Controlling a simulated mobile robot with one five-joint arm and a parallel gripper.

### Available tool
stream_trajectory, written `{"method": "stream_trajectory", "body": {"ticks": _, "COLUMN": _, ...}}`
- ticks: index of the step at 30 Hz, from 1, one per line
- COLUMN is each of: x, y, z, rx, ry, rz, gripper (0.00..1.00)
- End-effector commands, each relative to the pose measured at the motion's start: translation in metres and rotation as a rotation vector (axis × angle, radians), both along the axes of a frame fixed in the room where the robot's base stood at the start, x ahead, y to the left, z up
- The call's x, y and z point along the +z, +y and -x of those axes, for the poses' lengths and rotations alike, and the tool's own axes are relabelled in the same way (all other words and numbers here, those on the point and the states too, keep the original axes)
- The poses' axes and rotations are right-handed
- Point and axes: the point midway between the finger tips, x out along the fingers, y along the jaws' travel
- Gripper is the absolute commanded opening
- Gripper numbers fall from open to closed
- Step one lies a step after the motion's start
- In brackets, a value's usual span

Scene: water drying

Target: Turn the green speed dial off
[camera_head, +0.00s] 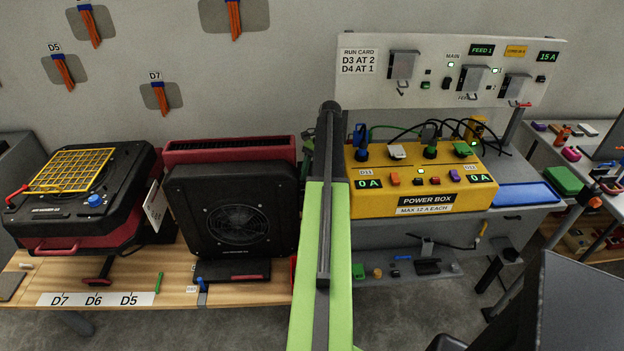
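I cannot make out a green speed dial for certain. A black and red blower (240,215) stands upright on the wooden bench, its round vent facing me. Another black and red blower (75,190) lies to its left, with a yellow grille on top and a blue dial (95,200) at its front. A small green part (307,142) shows just left of my green and black arm, partly hidden by it; I cannot tell what it is. My arm crosses the middle of the view. Its gripper is not visible.
Right of my arm, a yellow power box (425,198) carries coloured plugs, cables and displays reading 0 A. A white panel (445,70) with meters stands behind it. The wooden bench (180,258) holds a D7 D6 D5 label and a green stick (158,282).

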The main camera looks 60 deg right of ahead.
Motion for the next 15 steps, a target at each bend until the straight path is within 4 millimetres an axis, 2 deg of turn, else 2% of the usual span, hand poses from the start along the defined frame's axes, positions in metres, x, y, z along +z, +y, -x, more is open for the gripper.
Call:
{"method": "stream_trajectory", "body": {"ticks": 4, "x": 0.004, "y": -0.001, "z": 0.0, "rx": 0.0, "ry": 0.0, "rz": 0.0, "gripper": 0.56}}
{"method": "stream_trajectory", "body": {"ticks": 8, "x": 0.019, "y": -0.006, "z": 0.001, "rx": -0.001, "ry": 0.0, "rz": 0.0, "gripper": 0.56}}
{"method": "stream_trajectory", "body": {"ticks": 15, "x": 0.07, "y": -0.025, "z": 0.004, "rx": -0.001, "ry": -0.001, "rz": 0.0, "gripper": 0.56}}
